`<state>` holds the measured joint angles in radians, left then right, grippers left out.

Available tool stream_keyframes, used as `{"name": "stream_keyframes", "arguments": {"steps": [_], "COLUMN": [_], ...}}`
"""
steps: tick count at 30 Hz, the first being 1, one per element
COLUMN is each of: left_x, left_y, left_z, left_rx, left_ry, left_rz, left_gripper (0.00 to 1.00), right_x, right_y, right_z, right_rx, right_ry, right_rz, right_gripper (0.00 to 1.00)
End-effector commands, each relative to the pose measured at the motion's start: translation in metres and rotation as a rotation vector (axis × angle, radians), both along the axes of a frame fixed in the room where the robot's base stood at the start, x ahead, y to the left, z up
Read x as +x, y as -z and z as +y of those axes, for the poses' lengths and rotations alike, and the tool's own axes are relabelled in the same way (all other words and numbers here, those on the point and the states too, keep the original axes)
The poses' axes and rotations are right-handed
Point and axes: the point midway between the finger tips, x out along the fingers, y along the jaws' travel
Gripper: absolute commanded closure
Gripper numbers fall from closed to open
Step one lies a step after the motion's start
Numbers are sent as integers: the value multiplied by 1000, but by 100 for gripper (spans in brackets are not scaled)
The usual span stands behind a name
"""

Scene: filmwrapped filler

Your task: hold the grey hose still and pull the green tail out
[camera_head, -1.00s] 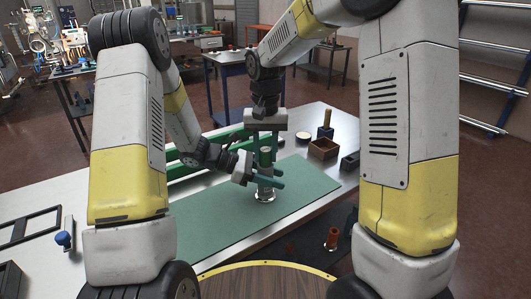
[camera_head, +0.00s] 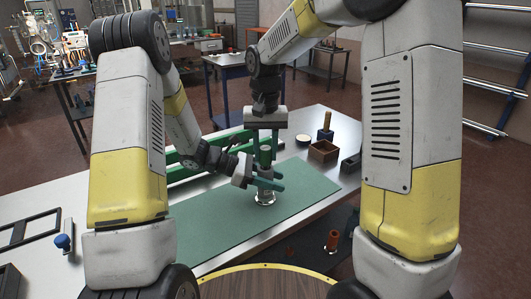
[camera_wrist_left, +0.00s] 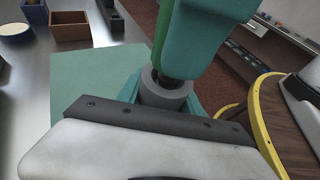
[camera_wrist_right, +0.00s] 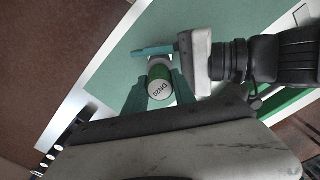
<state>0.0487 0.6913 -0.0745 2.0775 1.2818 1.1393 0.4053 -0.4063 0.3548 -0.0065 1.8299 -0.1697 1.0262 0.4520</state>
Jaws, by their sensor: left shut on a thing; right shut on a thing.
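The grey hose (camera_head: 265,174) stands upright over a round metal base (camera_head: 265,198) on the green mat (camera_head: 215,225). My left gripper (camera_head: 268,183) is shut on the hose from the side. In the left wrist view the hose's round grey end (camera_wrist_left: 165,95) shows, with a dark opening. The green tail (camera_head: 266,153) rises above the hose. My right gripper (camera_head: 265,158) points straight down and is shut on the tail. In the right wrist view the tail's pale, lettered end cap (camera_wrist_right: 160,88) sits between my right fingers. Those fingers partly hide where tail and hose meet.
A green rail (camera_head: 195,165) lies behind the mat. A dark frame (camera_head: 30,228) and blue knob (camera_head: 63,241) are at left.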

Motion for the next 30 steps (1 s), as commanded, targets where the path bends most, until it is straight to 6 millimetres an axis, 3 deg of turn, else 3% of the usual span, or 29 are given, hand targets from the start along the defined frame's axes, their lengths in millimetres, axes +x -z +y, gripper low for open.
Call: {"name": "stream_keyframes", "arguments": {"steps": [30], "left_x": [0], "left_y": [1], "left_z": [0], "left_rx": [2], "left_ry": [-1], "left_rz": [2], "left_gripper": [100], "right_x": [1], "right_y": [-27], "right_z": [1], "right_rx": [2], "right_ry": [0], "right_rz": [-4], "right_gripper": [100]}}
